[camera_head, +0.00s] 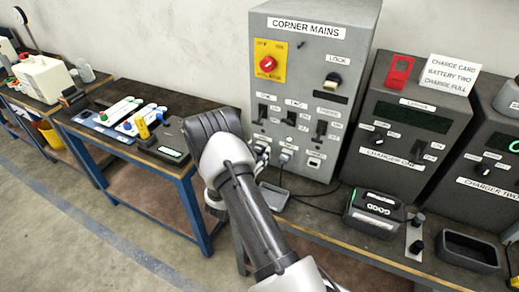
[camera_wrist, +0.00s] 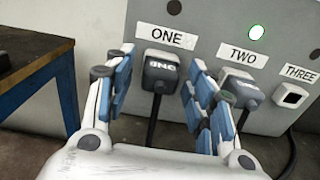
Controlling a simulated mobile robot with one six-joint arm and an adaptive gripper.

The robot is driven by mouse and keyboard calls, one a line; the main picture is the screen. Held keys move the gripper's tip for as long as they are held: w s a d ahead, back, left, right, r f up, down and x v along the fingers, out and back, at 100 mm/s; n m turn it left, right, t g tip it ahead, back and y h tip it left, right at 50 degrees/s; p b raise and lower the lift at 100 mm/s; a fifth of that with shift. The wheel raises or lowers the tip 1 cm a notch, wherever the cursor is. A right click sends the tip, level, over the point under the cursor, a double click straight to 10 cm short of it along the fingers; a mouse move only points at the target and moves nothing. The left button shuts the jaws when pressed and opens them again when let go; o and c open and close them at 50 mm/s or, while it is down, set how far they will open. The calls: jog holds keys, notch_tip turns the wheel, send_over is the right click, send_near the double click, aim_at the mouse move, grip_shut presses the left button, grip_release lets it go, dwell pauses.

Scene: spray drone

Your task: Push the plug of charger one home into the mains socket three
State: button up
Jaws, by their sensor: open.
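The plug of charger one (camera_wrist: 160,72), a dark block with ONE marked on it, sits at the socket under the ONE label in the wrist view, its cable hanging down. My gripper (camera_wrist: 158,98) is open in front of it, one blue-padded finger on each side, apparently not closed on it. A second dark plug (camera_wrist: 241,87) is at the socket under TWO, partly behind the right finger. Mains socket three (camera_wrist: 291,97) is a white-framed dark opening with no plug in it. It also shows in the head view (camera_head: 314,162). Charger one (camera_head: 405,128) stands right of the corner mains cabinet (camera_head: 313,45).
A grey tray (camera_head: 273,196) and a battery unit (camera_head: 374,212) stand on the bench below. Cables run across the bench. An empty dark tray (camera_head: 468,250) is at the right. A blue-legged table (camera_head: 190,195) is at the left.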

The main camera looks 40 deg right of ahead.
aim_at(257, 154)
dwell(0.4)
grip_shut()
dwell(0.4)
jog(key=shift+a, duration=0.15)
jog(key=shift+v, duration=2.85)
jog(key=shift+s, duration=0.2)
